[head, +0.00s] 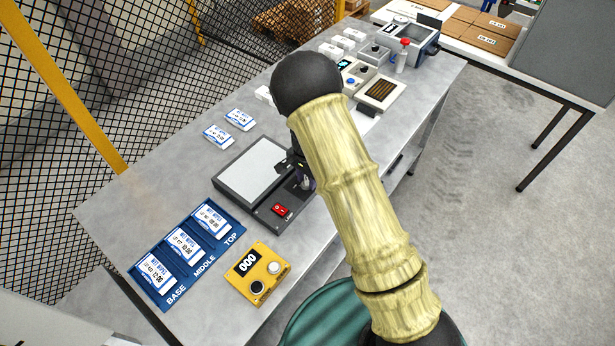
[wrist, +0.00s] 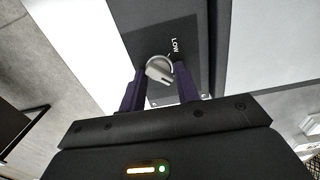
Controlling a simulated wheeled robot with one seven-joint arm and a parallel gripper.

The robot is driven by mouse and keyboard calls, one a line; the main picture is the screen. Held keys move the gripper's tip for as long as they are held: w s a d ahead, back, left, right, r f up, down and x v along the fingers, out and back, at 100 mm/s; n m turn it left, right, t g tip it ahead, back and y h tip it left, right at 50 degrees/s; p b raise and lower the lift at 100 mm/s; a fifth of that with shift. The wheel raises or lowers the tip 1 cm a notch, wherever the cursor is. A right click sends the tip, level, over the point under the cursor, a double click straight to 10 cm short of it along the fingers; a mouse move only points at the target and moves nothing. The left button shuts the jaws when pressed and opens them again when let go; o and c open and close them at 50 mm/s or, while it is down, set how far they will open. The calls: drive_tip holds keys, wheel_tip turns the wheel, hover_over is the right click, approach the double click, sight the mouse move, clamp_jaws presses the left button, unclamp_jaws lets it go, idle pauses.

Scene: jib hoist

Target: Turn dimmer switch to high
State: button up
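The dimmer switch is a round, light grey knob with a raised grip bar (wrist: 159,70), on the dark border of a flat panel unit. The word LOW is printed beside it in the wrist view; no HIGH mark is visible. In the head view the unit (head: 228,194) lies on the bench with a pale panel and a red rocker switch (head: 281,210). My gripper (wrist: 160,68) is over the knob with one dark finger on each side. The fingers look apart from the knob, though contact is hard to judge. In the head view my gripper (head: 301,180) largely hides the knob.
A blue tray (head: 209,249) marked BASE, MIDDLE and TOP holds labelled white packs. A yellow box (head: 257,273) reading 000 sits right of it. Two more packs (head: 218,136) lie behind the unit. Several devices (head: 379,91) stand farther along the bench. Mesh fencing runs behind.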

sight(306, 181)
drive_tip(key=o, duration=0.3)
drive_tip(key=shift+a, duration=0.15)
drive_tip(key=shift+s, duration=0.1)
drive_tip(key=shift+r, duration=0.1)
wheel_tip(306, 181, up, 17)
drive_tip(key=b, duration=0.3)
drive_tip(key=shift+r, duration=0.1)
drive_tip(key=s+d+n+t, duration=0.1)
drive_tip(key=s+d+n, duration=0.1)
drive_tip(key=s+d, duration=0.3)
drive_tip(key=s+d+n, duration=0.3)
drive_tip(key=s+d, duration=0.2)
drive_tip(key=s, duration=0.2)
drive_tip(key=s+d+n+t, duration=0.1)
drive_tip(key=s+d+n, duration=0.1)
drive_tip(key=s+d, duration=0.3)
drive_tip(key=shift+s+d+r+n+t, duration=0.1)
drive_tip(key=shift+s+d+n+t, duration=0.1)
drive_tip(key=shift+s, duration=0.25)
drive_tip(key=shift+s+d+r+n+t, duration=0.1)
drive_tip(key=shift+s+d+n, duration=0.1)
drive_tip(key=shift+s, duration=0.25)
